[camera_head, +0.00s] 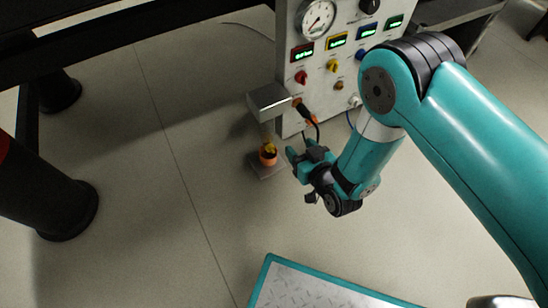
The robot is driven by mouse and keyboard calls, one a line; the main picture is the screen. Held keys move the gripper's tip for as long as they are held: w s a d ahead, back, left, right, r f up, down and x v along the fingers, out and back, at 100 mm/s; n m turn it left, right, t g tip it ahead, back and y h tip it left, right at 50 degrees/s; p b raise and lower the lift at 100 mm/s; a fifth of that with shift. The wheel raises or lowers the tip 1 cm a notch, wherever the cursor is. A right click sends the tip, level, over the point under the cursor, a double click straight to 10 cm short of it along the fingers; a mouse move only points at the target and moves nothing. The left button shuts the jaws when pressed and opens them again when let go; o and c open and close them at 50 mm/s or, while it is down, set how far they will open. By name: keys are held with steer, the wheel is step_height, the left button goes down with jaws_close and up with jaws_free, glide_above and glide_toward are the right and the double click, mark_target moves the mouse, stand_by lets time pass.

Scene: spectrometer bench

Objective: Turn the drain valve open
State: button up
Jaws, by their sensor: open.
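No part is clearly marked as the drain valve. A small orange-brown round fitting with a yellow top (267,155) stands on a flat grey plate below a grey box-shaped bracket (270,99); I cannot tell if it is the valve. Small coloured knobs also sit on the white instrument panel (318,98), among them a red knob (301,77) and a yellow knob (332,65). My gripper (300,174) is open and empty, just right of the orange-brown fitting in the picture and apart from it.
An orange-and-black handled tool (304,111) with a dark cable hangs at the panel's lower left. A round gauge (318,17) is at the top of the panel. Dark table legs (60,195) stand at left. Floor (140,130) between is clear.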

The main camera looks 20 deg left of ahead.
steer(key=s+d+f+n+t+y+b, duration=0.1)
steer(key=s+d+f, duration=0.1)
steer(key=s+f, duration=0.25)
steer(key=s+d+f+n+y+b, duration=0.1)
steer(key=s+d+f+y, duration=0.1)
steer(key=s+d+f, duration=0.3)
steer(key=b, duration=1.3)
glide_toward(273, 153)
steer(key=shift+t, duration=0.3)
steer(key=x, duration=0.7)
steer(key=shift+a+f, duration=0.2)
steer(key=shift+f, duration=0.1)
steer(key=shift+b+x, duration=0.35)
steer(key=shift+x, duration=0.75)
steer(key=shift+r, duration=0.15)
steer(key=shift+c, duration=0.3)
